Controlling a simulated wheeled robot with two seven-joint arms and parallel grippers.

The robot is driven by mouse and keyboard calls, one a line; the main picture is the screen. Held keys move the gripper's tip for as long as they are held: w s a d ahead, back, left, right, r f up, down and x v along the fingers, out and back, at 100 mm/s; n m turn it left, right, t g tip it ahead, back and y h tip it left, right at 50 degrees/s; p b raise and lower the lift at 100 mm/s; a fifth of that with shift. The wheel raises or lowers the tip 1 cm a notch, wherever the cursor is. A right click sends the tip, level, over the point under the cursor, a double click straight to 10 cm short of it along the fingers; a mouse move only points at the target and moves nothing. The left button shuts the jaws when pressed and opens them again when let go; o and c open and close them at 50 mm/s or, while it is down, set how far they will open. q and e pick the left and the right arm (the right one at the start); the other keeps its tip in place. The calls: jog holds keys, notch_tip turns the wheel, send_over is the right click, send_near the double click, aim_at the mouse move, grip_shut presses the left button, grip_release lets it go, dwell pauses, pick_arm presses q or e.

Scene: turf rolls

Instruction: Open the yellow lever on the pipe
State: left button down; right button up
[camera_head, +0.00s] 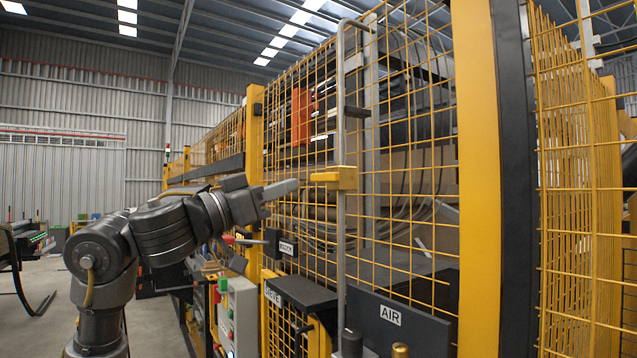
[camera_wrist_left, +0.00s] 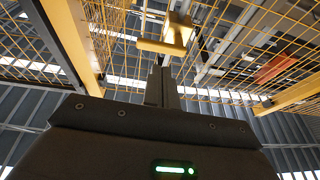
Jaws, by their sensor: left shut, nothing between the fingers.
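The yellow lever (camera_head: 345,178) sits on a thin grey vertical pipe (camera_head: 341,250) in front of the yellow mesh fence. Its handle sticks out to the left of the pipe, roughly level. My left gripper (camera_head: 293,186) is shut and empty, with its fingertips just left of the handle's end and a small gap showing between them. In the left wrist view the shut fingers (camera_wrist_left: 161,86) point up toward the yellow lever (camera_wrist_left: 175,38), which appears just beyond the tips. My right gripper is not in view.
The mesh fence (camera_head: 410,200) stands close behind the pipe, with a thick yellow post (camera_head: 477,180) to the right. A dark box marked AIR (camera_head: 392,318) and a control box with buttons (camera_head: 238,315) lie lower down. Open floor shows at the left.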

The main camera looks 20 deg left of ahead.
pick_arm(q)
jog(key=shift+m+g+h, duration=0.3)
jog(key=shift+h, duration=0.2)
jog(key=s+r, duration=0.2)
jog(key=r, duration=0.1)
jog(key=s+r, duration=0.1)
jog(key=shift+a+r, duration=0.2)
jog(key=shift+a, duration=0.1)
notch_tip(320, 180, up, 4)
jog(key=f+p, duration=0.1)
jog(key=p, duration=0.4)
send_over(331, 178)
jog(key=s+a, duration=0.1)
jog(key=a, duration=0.1)
notch_tip(331, 178, down, 4)
jog(key=shift+w+r+p, duration=0.1)
jog(key=shift+w+p, duration=0.05)
jog(key=shift+p, duration=0.55)
